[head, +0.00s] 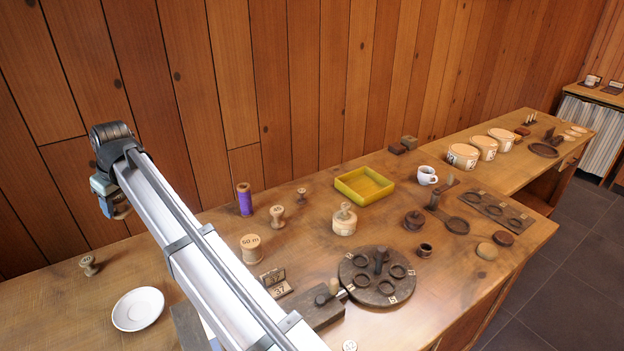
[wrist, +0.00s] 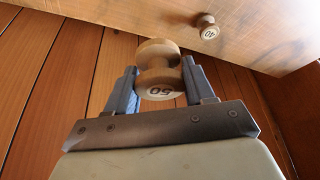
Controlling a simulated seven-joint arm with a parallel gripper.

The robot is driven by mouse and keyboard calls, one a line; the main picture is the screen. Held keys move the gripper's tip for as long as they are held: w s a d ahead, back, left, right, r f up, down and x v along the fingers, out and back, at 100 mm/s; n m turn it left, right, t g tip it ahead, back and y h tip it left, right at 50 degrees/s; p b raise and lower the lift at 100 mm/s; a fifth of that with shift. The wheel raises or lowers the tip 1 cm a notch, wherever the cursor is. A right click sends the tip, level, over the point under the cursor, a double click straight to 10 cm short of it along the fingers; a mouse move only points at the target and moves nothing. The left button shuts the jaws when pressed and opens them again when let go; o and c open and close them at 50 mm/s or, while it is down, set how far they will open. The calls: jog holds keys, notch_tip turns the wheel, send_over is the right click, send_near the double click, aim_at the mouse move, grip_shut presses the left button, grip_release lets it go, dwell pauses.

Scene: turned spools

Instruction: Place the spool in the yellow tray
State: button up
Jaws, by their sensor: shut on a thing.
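My gripper (wrist: 158,82) is shut on a pale turned wooden spool (wrist: 158,52) with a number on its end face, which looks like 50. One finger lies on each side of its waist. In the head view my gripper (head: 117,208) is small at the far left, raised above the table's left end; the held spool is hard to make out there. The yellow tray (head: 364,195) is square, shallow and empty. It sits on the table near the back wall, well to the right of my gripper.
A small numbered spool (head: 88,265) stands on the table below my gripper; it also shows in the wrist view (wrist: 208,27). A white saucer (head: 138,309) lies nearby. A purple thread spool (head: 244,200), a stamped spool (head: 251,249) and a lidded wooden jar (head: 345,220) stand left of the tray.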

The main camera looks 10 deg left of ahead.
jog(key=w+d+m+t, duration=0.1)
jog(key=w+d, duration=0.5)
jog(key=w, duration=0.2)
jog(key=w+d+m, duration=0.2)
jog(key=w+d, duration=0.3)
jog(key=w, duration=0.4)
jog(key=m+t+h, duration=0.2)
jog(key=m, duration=0.5)
send_over(362, 186)
jog(key=s+d, duration=0.1)
jog(key=s, duration=0.1)
jog(key=shift+w+a+f, duration=0.1)
jog(key=shift+f, duration=3.75)
jog(key=shift+w+f, duration=0.1)
jog(key=shift+f, duration=3.7)
jog(key=shift+f, duration=0.1)
jog(key=o, duration=1)
